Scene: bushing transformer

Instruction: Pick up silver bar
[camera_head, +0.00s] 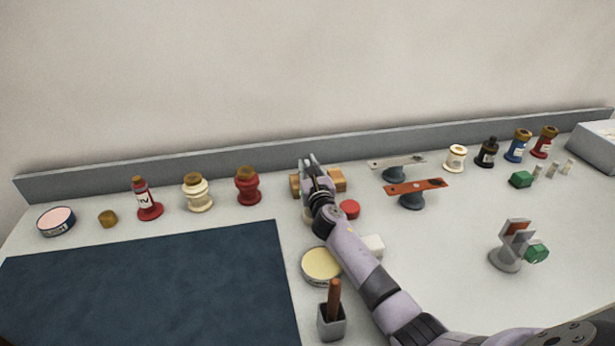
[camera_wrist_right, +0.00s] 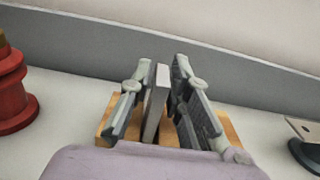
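In the right wrist view a flat silver bar (camera_wrist_right: 155,102) stands upright on edge at a wooden block (camera_wrist_right: 106,122). My right gripper (camera_wrist_right: 160,88) has a finger on each side of the bar, with gaps visible, so it looks open around it. In the head view my right gripper (camera_head: 308,161) is at the wooden block (camera_head: 337,180) near the back wall; the bar cannot be clearly told from the fingers there. Another silver strip (camera_head: 385,163) lies on a dark round stand to the right. My left gripper is not in view.
A red bushing (camera_head: 248,187) stands left of the block, and a red cap (camera_head: 349,209) lies to its right. An orange strip (camera_head: 415,187) sits on a stand. A dark blue mat (camera_head: 150,285) covers the front left. A grey ledge (camera_head: 120,178) runs behind.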

